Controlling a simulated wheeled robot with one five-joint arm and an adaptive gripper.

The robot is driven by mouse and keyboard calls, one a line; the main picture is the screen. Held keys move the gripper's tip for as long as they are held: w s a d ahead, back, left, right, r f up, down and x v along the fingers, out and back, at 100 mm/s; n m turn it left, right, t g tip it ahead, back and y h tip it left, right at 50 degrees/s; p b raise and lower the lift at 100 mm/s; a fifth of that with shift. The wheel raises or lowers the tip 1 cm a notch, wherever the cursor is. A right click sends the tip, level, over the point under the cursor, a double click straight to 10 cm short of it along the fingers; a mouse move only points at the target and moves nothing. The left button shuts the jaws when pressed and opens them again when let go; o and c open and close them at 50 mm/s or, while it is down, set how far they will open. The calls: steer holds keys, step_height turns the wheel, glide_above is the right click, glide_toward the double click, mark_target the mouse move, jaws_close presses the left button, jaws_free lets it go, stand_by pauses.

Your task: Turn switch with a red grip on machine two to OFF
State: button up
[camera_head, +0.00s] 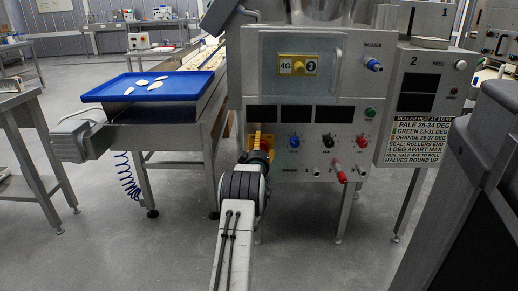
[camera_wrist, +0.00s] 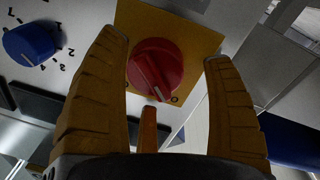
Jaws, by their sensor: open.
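The red grip switch (camera_wrist: 155,68) is a round knob with a raised ridge on a yellow plate (camera_wrist: 180,18) in the wrist view. The ridge's pale-tipped end points down the picture, near small marks; one looks like an O, and I cannot tell the exact setting. In the head view my gripper (camera_head: 260,141) is at the lower left of the machine front (camera_head: 310,100) and hides most of the switch.
A blue knob (camera_wrist: 30,42) is left of the switch in the wrist view. A blue tray (camera_head: 150,87) with pasta pieces is on the left.

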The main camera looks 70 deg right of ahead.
steer(key=shift+s+a+f, duration=0.1)
steer(key=shift+s+a, duration=0.05)
steer(key=v, duration=1.1)
steer(key=shift+a, duration=0.35)
steer(key=shift+r, duration=0.2)
stand_by(0.4)
